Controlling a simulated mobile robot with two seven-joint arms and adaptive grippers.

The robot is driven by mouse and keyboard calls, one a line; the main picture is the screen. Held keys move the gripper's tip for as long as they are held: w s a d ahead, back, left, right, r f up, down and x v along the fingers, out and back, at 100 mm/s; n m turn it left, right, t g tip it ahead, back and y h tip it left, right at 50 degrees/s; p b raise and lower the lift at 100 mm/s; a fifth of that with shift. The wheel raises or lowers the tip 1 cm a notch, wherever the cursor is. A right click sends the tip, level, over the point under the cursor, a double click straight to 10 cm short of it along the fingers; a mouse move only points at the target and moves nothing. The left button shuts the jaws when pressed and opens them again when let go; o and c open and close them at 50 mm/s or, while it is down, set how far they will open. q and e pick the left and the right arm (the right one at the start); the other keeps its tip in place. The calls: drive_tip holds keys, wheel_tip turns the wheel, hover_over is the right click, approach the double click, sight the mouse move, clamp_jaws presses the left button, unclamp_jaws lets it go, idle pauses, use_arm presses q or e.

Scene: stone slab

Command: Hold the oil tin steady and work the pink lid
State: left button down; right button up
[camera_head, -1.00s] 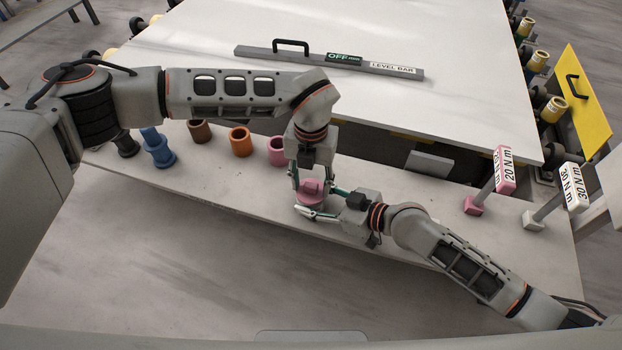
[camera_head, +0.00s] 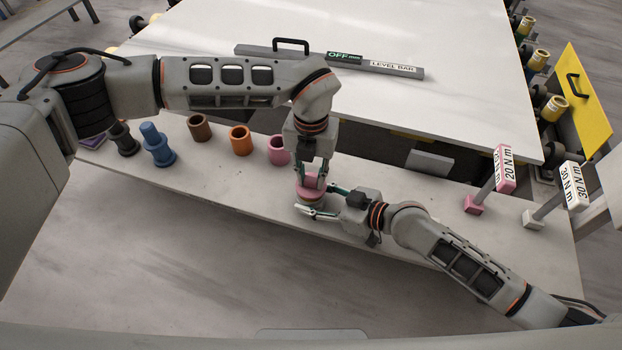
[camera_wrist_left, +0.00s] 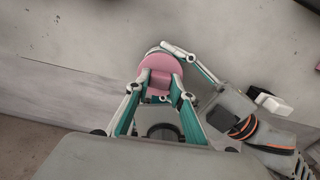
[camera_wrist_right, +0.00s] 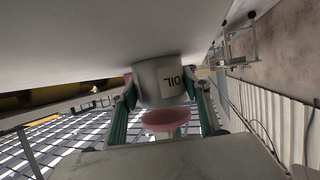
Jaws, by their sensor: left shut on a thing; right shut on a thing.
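The pink lid (camera_head: 313,183) sits over the oil tin (camera_head: 311,203) near the front edge of the pale slab; whether they touch cannot be told. My left gripper (camera_head: 312,178) points down from above, shut on the lid's raised grip, clear in the left wrist view (camera_wrist_left: 160,78). My right gripper (camera_head: 318,201) comes in from the right, low down, and is shut around the tin's body. In the right wrist view the grey-white tin (camera_wrist_right: 160,82) shows its OIL label between the fingers, with the pink lid (camera_wrist_right: 165,120) at its end.
A pink socket (camera_head: 279,151), an orange one (camera_head: 240,140), a brown one (camera_head: 199,128) and a blue one (camera_head: 156,147) stand left of the tin. A pink 20 N m wrench (camera_head: 474,205) and a white 30 N m one (camera_head: 534,220) stand right. A level bar (camera_head: 330,62) lies behind.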

sight(311, 179)
use_arm(q)
drive_tip(key=shift+r, duration=3.15)
use_arm(e)
drive_tip(key=o, duration=1.7)
drive_tip(key=shift+c, duration=0.2)
drive_tip(key=shift+d, duration=0.1)
drive_tip(key=v, duration=1.2)
drive_tip(key=shift+r, duration=0.1)
